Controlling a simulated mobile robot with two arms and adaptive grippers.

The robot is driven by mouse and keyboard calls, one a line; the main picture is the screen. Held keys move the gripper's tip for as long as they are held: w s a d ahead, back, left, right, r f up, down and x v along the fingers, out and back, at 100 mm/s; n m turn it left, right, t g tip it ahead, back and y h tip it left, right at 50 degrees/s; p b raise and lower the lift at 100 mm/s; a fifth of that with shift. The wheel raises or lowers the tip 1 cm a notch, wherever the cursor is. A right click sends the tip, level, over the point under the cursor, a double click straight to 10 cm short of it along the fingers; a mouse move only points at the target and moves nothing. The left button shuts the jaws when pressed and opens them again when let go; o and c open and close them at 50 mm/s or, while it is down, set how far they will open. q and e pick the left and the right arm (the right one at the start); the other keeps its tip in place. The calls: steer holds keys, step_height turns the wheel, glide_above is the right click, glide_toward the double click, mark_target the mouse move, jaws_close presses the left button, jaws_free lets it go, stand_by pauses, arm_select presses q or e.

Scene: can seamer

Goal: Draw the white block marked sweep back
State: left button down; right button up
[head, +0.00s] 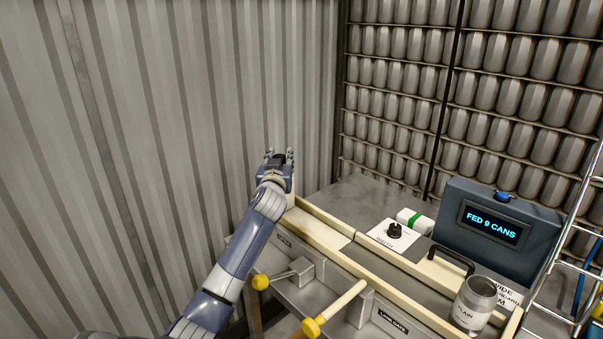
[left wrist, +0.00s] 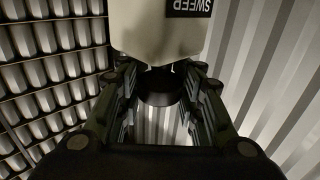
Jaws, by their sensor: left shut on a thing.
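The white block marked SWEEP (left wrist: 158,32) fills the top middle of the left wrist view, its label upside down there. A dark round knob (left wrist: 160,88) shows just below the block, between the fingers. My left gripper (head: 280,157) is at the far left end of the cream rails in the head view, its fingers pointing away. It is shut on the dark knob, and it also shows in the left wrist view (left wrist: 160,95). The block is hidden behind my gripper and arm in the head view. My right gripper is out of view.
Cream rails (head: 323,217) run along the bench. A can marked PLAIN (head: 472,308) stands at right by a black handle (head: 451,261). A display (head: 492,226) reads FED 9 CANS. A corrugated wall (head: 200,110) is close at left.

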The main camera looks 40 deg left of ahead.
arm_select(q)
steer(key=a, duration=0.5)
steer(key=shift+w+f, duration=0.1)
steer(key=c, duration=1.4)
jaws_free()
steer(key=o, duration=0.3)
steer(key=shift+s+a, duration=0.2)
steer(key=shift+d, duration=0.1)
steer(key=v, duration=1.2)
